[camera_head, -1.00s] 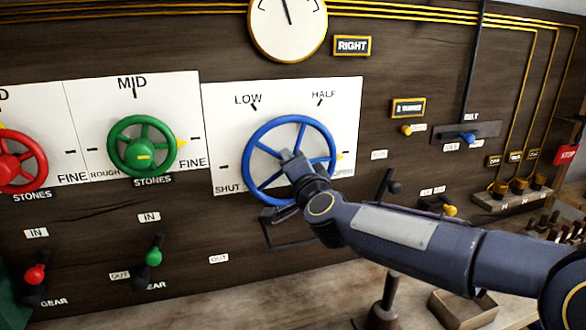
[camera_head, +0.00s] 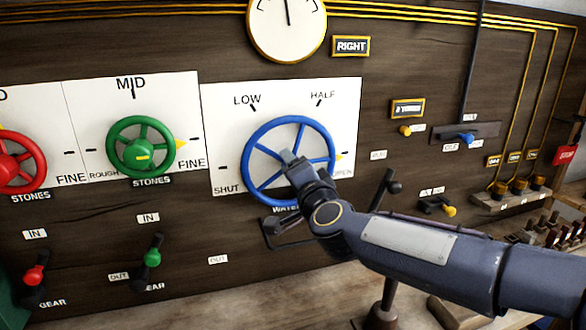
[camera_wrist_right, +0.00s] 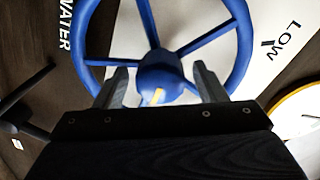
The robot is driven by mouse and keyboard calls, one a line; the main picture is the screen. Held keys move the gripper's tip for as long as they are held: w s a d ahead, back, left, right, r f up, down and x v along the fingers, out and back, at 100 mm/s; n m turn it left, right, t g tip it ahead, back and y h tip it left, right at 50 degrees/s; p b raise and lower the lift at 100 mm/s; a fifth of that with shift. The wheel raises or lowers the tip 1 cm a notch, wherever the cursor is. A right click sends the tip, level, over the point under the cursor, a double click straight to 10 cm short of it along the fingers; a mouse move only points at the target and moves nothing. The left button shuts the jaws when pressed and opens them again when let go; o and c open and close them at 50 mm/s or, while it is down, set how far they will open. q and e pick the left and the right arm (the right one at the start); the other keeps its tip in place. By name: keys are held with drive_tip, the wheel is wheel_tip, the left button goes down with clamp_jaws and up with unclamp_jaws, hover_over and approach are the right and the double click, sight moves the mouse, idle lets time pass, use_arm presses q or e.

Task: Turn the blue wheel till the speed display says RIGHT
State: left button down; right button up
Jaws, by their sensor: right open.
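The blue wheel (camera_head: 318,140) is mounted on a white panel marked LOW, HALF, SHUT and OPEN; a yellow pointer shows at its right rim, near OPEN. The speed display (camera_head: 351,46) reads RIGHT, beside a round dial (camera_head: 287,28) whose needle points nearly straight up. My right gripper (camera_head: 288,158) is in front of the wheel's hub. In the right wrist view, its two open fingers (camera_wrist_right: 160,88) stand on either side of the blue hub (camera_wrist_right: 160,72), which bears a yellow mark; I cannot tell whether they touch it. My left gripper is not in view.
A green wheel (camera_head: 141,148) and a red wheel (camera_head: 18,160) are on the left. Green and red levers (camera_head: 152,257) are below. A dark lever (camera_head: 390,186), a blue knob (camera_head: 467,138) and a red STOP sign (camera_head: 565,155) are on the right. A wooden bench runs below.

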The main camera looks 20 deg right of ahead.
drive_tip(key=shift+s+d, duration=0.1)
drive_tip(key=shift+s, duration=2.5)
drive_tip(key=s+d+f+n+g+y+p, duration=0.1)
drive_tip(key=s+f+n+g, duration=0.4)
drive_tip(key=s+f, duration=0.5)
drive_tip(key=s+d+f+n+g+y+p, duration=0.1)
drive_tip(key=s+f+n+g, duration=0.4)
drive_tip(key=s+f, duration=0.6)
drive_tip(key=s+d+g+y, duration=0.1)
drive_tip(key=s+g, duration=0.1)
drive_tip(key=s, duration=0.5)
drive_tip(key=shift+s+d+n, duration=0.2)
drive_tip(key=shift+s+n, duration=0.05)
drive_tip(key=shift+n, duration=0.15)
idle(2.2)
